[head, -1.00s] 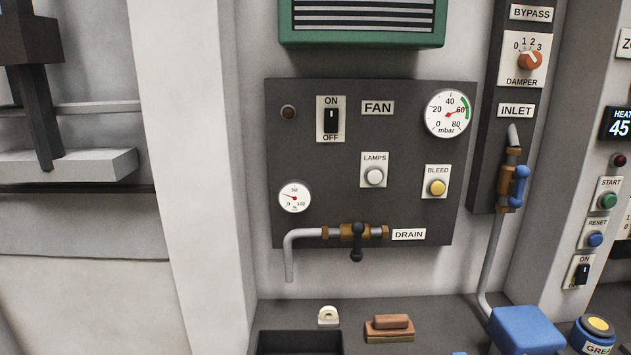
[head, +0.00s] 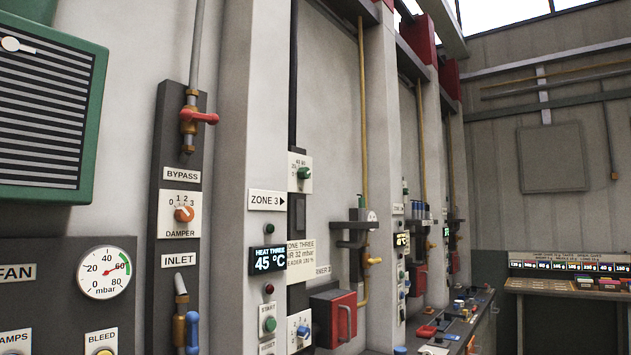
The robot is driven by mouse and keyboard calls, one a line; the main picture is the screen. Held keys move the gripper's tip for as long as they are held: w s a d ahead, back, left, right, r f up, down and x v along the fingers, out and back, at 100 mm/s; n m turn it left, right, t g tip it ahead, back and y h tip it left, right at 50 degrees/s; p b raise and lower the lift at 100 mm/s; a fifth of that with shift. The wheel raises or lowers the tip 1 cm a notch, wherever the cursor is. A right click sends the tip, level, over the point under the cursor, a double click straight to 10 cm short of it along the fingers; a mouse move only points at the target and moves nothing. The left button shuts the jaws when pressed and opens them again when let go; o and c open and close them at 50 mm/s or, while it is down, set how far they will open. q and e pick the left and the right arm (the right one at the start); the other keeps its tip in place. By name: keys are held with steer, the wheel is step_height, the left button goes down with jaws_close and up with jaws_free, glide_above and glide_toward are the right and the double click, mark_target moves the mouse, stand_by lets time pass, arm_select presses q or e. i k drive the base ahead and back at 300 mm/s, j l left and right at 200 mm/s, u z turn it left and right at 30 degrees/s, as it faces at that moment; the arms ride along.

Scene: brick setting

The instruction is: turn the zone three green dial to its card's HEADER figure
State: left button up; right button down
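A white card (head: 301,255) below reads "...ONE THREE", "...IR 32 mbar" and a header line that seems to say 180. The card's left edge is cut off by the pillar corner. Neither of my grippers is in view.
The display (head: 268,260) reads Heat Three 45 °C. Nearby are a green start button (head: 269,325), a blue dial (head: 302,332) and a red box (head: 333,316) that juts out. The bypass panel with its orange damper dial (head: 184,214) stands left. A bench (head: 570,285) is far right.

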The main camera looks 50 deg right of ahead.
mark_target(302, 172)
steer(key=z, duration=1.5)
